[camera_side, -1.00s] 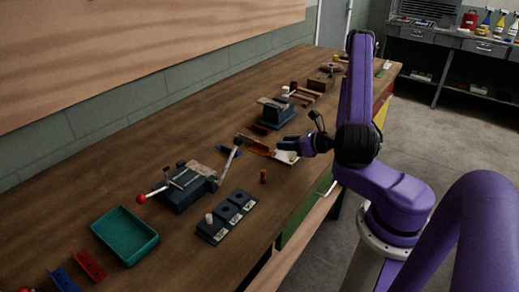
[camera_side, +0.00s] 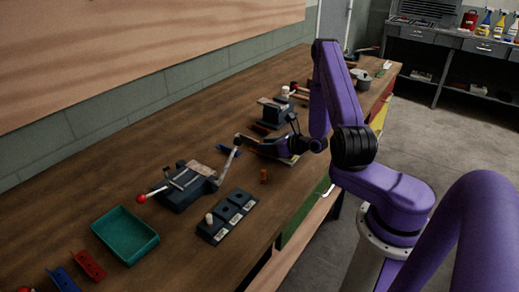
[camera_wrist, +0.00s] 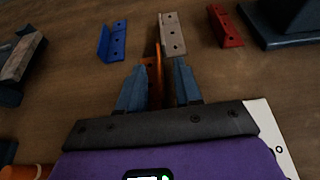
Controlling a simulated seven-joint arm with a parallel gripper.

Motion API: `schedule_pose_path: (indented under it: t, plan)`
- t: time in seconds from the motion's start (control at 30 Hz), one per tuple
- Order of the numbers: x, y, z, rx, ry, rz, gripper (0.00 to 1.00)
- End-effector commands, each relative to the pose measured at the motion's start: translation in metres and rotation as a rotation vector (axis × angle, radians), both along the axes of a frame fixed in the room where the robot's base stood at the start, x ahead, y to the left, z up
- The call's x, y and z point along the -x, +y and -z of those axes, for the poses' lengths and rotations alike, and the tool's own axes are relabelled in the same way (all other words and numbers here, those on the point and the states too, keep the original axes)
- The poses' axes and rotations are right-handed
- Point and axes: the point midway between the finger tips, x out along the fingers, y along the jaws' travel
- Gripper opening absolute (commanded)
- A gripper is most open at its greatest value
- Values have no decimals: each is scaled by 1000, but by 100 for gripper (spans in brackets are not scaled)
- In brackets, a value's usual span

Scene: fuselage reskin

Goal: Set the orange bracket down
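The orange bracket (camera_wrist: 156,70) shows in the wrist view between the two fingers of my gripper (camera_wrist: 160,82). It lies close to the left finger, and a narrow gap seems to show toward the right finger. The fingers stand apart and look open around it. Its lower part is hidden between the fingers. In the side view my gripper (camera_side: 262,145) is low over the bench, and the arm hides most of the bracket.
A beige bracket (camera_wrist: 172,36) lies just beyond the orange one, with a blue bracket (camera_wrist: 112,41) to the left and a red one (camera_wrist: 225,27) to the right. A blue-grey vise (camera_side: 276,112) stands behind. A clamp fixture (camera_side: 183,187) and a teal tray (camera_side: 125,236) are nearer.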

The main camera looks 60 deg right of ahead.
Motion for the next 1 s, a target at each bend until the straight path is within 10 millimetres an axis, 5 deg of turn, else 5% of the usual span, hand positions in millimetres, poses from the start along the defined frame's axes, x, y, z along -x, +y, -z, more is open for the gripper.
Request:
schedule_pose_path:
  t: [0.1, 0.2, 0.73, 1.0]
  plan:
    - [0, 0, 0, 0, 0, 0, 31]
    - [0, 0, 0, 0, 0, -1, 0]
    - [0, 0, -2, 1, -1, -1, 0]
    - [0, 0, -21, 3, -3, -1, 0]
